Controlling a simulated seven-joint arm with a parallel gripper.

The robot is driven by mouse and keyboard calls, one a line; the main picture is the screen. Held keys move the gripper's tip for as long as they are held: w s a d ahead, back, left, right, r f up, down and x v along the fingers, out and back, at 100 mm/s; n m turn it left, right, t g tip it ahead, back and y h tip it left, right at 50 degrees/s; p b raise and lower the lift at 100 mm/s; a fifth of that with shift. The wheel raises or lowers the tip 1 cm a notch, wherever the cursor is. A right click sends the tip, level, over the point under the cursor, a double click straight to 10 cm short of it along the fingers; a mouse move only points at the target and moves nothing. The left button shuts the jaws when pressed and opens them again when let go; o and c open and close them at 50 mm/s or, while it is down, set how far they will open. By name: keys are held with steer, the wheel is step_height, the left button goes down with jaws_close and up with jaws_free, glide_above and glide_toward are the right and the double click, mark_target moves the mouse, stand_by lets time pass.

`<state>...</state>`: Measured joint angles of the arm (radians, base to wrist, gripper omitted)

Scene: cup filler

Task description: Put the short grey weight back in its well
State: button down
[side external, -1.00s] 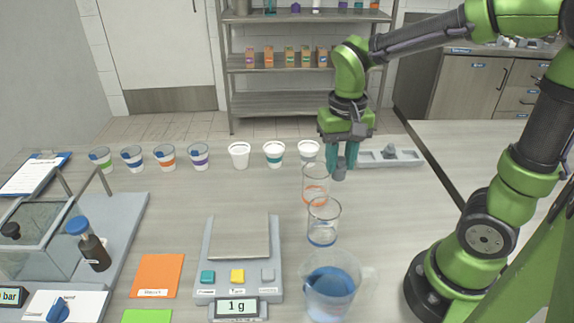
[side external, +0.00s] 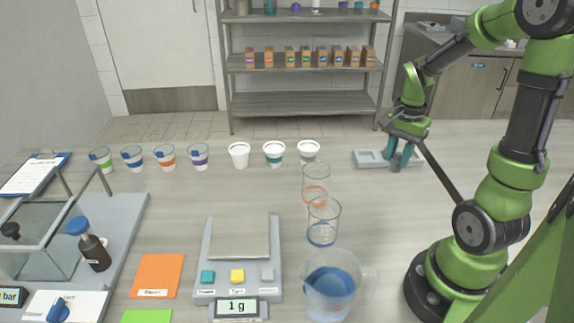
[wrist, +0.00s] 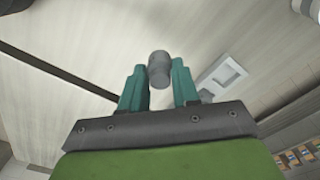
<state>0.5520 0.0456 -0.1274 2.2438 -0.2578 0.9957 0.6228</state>
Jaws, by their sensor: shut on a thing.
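The tray also shows in the wrist view (wrist: 222,76), to the right of the weight, with a square well visible.
Two clear beakers, one with an orange band (side external: 316,185) and one blue (side external: 323,222), stand left of the tray. White cups (side external: 274,155) stand farther left. A jug of blue liquid (side external: 331,290) and a scale reading 1 g (side external: 238,255) are in front.

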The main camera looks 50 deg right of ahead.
mark_target(395, 163)
steer(key=f, duration=0.3)
steer(key=shift+w+d+f, duration=0.15)
steer(key=shift+w+d, duration=0.05)
steer(key=w+d, duration=0.3)
steer(key=w, duration=0.1)
steer(key=w+d+f, duration=0.1)
steer(key=w+d, duration=0.2)
steer(key=w, duration=0.1)
steer(key=w+d, duration=0.3)
steer(key=shift+w+d+f, duration=0.2)
steer(key=shift+w+f, duration=0.05)
steer(key=shift+w, duration=0.15)
steer(key=shift+w+d+f, duration=0.1)
steer(key=shift+w+f, duration=0.05)
steer(key=shift+f, duration=1.6)
steer(key=c, duration=0.8)
jaws_free()
steer(key=shift+f, duration=0.15)
